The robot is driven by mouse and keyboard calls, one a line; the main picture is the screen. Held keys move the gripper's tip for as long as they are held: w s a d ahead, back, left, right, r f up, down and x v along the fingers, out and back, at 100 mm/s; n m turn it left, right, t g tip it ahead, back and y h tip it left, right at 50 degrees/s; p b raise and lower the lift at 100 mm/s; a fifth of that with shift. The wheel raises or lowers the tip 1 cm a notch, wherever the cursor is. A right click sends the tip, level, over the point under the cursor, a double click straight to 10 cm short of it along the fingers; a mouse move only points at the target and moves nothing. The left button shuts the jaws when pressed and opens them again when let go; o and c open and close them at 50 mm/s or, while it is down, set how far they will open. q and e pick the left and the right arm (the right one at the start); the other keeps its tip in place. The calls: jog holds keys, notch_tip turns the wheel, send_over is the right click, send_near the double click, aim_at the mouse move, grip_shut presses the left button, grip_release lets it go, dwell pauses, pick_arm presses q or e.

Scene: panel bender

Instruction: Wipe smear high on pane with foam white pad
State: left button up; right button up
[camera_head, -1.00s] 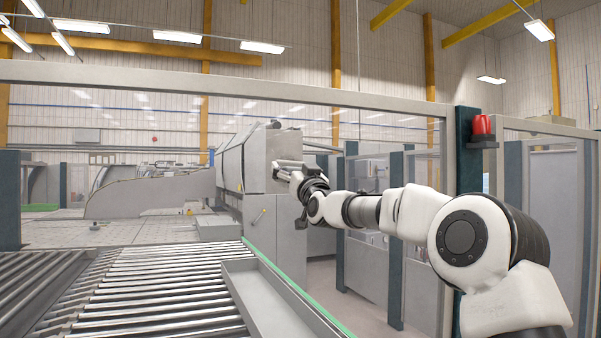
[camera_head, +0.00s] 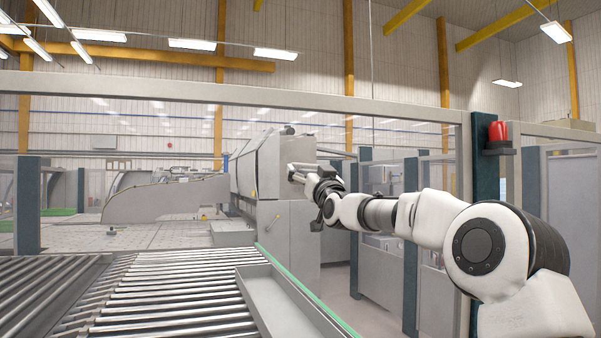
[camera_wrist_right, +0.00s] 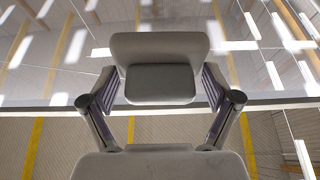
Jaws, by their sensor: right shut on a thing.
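My right gripper (camera_head: 312,176) is raised at the glass pane (camera_head: 120,135), and its arm comes in from the right. In the right wrist view the gripper (camera_wrist_right: 160,88) is shut on the foam white pad (camera_wrist_right: 158,48), a pale block with a darker grey near face, between its two fingers. The pane fills the background there, with lamp reflections on it. Whether the pad touches the pane cannot be told. A small reddish spot (camera_head: 169,145) shows on or through the pane; I cannot tell if it is the smear. My left gripper is not in view.
A grey frame rail (camera_head: 240,97) crosses above the pane. A roller conveyor (camera_head: 170,300) with a grey tray (camera_head: 285,305) and green edge lies below. A dark post (camera_head: 485,190) with a red lamp (camera_head: 498,131) stands at right. A grey machine (camera_head: 262,165) stands behind the pane.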

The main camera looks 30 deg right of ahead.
jog(key=shift+s+d+p, duration=0.8)
jog(key=shift+s+d, duration=0.1)
jog(key=shift+d, duration=2.95)
jog(key=s+b, duration=0.2)
jog(key=s+a+b, duration=0.1)
jog(key=b, duration=0.1)
jog(key=s+b, duration=0.2)
jog(key=b, duration=0.1)
jog(key=shift+s+a, duration=0.35)
jog(key=shift+a, duration=0.05)
jog(key=shift+f, duration=0.1)
